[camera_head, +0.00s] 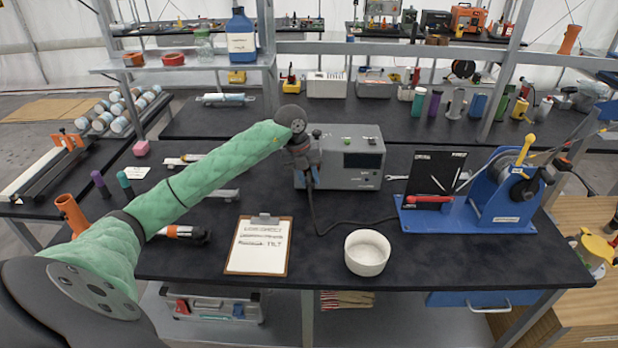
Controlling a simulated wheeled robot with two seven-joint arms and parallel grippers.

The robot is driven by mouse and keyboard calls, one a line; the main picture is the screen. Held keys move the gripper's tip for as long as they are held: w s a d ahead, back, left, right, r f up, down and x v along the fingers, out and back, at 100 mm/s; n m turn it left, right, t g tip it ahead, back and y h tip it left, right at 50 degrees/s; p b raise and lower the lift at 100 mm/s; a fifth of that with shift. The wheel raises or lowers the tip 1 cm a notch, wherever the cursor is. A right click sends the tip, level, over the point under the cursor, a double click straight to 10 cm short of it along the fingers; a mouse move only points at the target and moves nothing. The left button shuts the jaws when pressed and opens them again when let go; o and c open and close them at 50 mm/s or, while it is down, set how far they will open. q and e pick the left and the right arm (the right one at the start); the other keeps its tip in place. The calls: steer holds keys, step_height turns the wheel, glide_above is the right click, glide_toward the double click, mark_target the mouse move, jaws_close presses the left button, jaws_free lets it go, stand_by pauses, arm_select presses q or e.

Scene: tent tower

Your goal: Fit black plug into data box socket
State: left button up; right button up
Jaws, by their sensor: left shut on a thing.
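The data box (362,179) is a grey box with a dark display window on the black bench, centre. My left gripper (307,180) comes in from the left on a green-sleeved arm and points down at the box's front left side. It is shut on the black plug, which is mostly hidden by the fingers. The plug's black cable (314,212) hangs from the fingers and runs along the bench to the right. The socket is hidden behind the gripper, and I cannot tell whether the plug touches it. My right gripper is out of view.
A clipboard (259,247) and a white bowl (367,252) lie near the front edge. A blue stand (463,217) with a black panel and a winch-like device is at the right. An orange-tipped tool (184,233) lies at the left. A shelf (180,65) stands behind.

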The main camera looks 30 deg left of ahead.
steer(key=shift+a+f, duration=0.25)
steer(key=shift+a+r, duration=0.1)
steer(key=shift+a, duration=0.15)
arm_select(q)
steer(key=shift+b, duration=0.3)
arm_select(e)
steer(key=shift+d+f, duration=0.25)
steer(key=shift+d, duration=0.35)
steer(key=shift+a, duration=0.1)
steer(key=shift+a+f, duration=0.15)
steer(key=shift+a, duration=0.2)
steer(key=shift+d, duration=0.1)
